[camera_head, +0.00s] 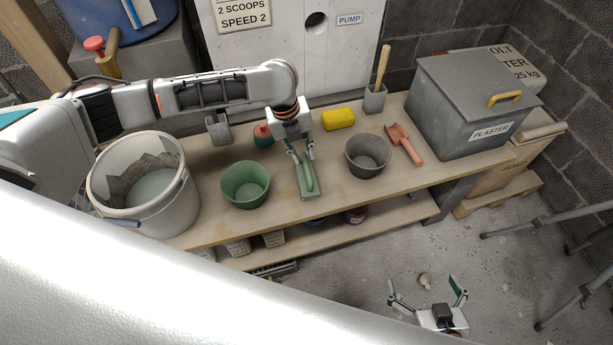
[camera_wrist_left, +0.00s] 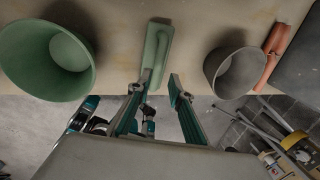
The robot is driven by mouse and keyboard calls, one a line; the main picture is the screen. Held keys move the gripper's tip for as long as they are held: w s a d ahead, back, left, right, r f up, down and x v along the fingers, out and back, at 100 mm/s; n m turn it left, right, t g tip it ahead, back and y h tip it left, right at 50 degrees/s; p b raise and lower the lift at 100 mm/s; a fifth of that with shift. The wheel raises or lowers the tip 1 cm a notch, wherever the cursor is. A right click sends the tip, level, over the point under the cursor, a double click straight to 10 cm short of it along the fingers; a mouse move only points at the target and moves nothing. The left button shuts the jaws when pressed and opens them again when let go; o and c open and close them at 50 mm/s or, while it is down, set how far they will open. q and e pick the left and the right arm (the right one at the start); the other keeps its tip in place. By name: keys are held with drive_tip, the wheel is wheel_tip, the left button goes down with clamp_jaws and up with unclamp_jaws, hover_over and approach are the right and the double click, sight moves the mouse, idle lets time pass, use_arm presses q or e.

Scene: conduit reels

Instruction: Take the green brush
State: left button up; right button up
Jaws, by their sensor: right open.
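The green brush (camera_head: 308,182), a long flat green piece with a raised handle, lies on the wooden bench near its front edge, between the green bucket and the grey bucket. It also shows at the top middle of the left wrist view (camera_wrist_left: 156,48). My left gripper (camera_head: 300,151) is at the brush's back end in the head view. In the left wrist view its fingers (camera_wrist_left: 161,80) are apart, with the left fingertip overlapping the brush's near end; contact cannot be told. My right gripper (camera_head: 428,285) is open and empty, low over the floor, away from the bench.
The green bucket (camera_head: 245,186) stands left of the brush and the grey bucket (camera_head: 368,156) right. A large white bucket (camera_head: 142,190) is at the left.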

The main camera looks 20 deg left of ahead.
sight(306, 166)
use_arm(q)
drive_tip(key=b+x, duration=0.1)
drive_tip(key=x, duration=0.6)
drive_tip(key=shift+s+a+f+b, duration=0.1)
drive_tip(key=shift+f+b, duration=0.2)
drive_tip(key=shift+b, duration=0.05)
drive_tip(key=shift+c, duration=0.3)
clamp_jaws()
